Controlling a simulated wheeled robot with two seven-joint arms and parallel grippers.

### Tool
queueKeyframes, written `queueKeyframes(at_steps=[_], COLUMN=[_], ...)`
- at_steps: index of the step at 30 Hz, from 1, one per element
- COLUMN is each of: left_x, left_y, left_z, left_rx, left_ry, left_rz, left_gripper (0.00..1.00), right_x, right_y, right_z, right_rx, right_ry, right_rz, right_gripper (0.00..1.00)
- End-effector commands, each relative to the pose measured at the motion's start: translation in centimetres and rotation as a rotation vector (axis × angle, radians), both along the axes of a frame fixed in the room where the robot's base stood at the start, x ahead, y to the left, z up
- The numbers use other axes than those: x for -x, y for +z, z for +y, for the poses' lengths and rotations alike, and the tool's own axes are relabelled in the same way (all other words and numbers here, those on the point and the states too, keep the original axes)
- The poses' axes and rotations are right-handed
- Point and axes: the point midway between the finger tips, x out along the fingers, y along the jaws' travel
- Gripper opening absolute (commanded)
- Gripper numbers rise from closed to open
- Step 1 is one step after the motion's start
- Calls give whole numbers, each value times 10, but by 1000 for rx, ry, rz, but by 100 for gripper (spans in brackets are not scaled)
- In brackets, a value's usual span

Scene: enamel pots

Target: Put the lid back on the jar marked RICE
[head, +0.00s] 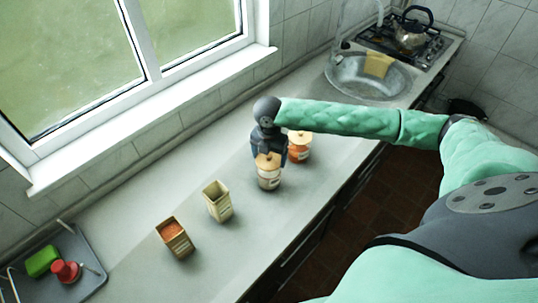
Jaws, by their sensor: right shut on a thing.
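A jar (269,181) with a pale label stands upright on the counter below my right gripper. A tan wooden lid (267,160) shows at the top of this jar, at my right gripper (268,153), which is shut on it. I cannot tell whether the lid is fully seated. The label is too small to read, so I cannot confirm it says RICE. Another jar (300,150) with orange contents and a wooden lid stands just right of the gripper, partly hidden by it. My left gripper is not in view.
Two open square tins stand to the left: a cream one (218,204) and one with orange contents (175,240). A grey tray (88,284) holds a green block and a red object. A sink (345,84) and a stove with a kettle (411,36) are at the far end.

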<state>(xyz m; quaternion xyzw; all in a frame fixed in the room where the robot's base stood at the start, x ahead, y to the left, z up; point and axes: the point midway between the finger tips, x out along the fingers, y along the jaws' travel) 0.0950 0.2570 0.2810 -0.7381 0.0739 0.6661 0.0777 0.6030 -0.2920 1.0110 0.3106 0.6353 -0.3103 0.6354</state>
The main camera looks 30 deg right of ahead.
Motion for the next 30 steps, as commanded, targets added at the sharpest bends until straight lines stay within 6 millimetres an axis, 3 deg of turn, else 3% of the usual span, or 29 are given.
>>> queueKeyframes(at_steps=[30], left_x=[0], left_y=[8], left_z=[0], left_rx=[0], left_ry=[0], left_rz=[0], left_gripper=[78], right_x=[0], right_y=[0], right_z=[0], right_rx=[0], right_ry=[0], right_rz=[0], right_gripper=[58])
